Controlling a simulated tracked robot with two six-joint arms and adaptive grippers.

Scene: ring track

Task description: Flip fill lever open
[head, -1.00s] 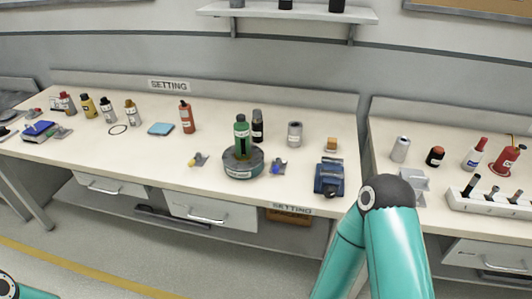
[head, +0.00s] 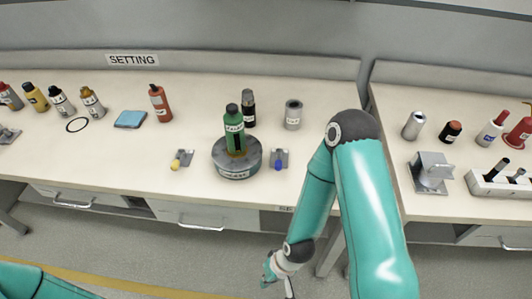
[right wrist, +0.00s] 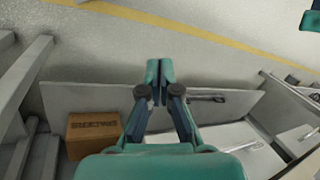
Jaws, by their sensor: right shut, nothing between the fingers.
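A round grey device (head: 236,172) stands on the bench with a green bottle (head: 235,135) upright on it. A small lever with a yellow tip (head: 176,164) sits to its left, and one with a blue tip (head: 278,164) sits close to its right. I cannot tell which is the fill lever, as no label on them is readable. My right gripper (head: 268,272) hangs in front of the bench, below its top and apart from both levers. In the right wrist view its fingers (right wrist: 159,82) are shut and empty.
A dark bottle (head: 248,108) and a grey can (head: 293,115) stand behind the device. A blue pad (head: 130,119) and several bottles are farther left. A second bench (head: 425,203) is at right. In the right wrist view a cardboard box (right wrist: 93,134) is below the bench.

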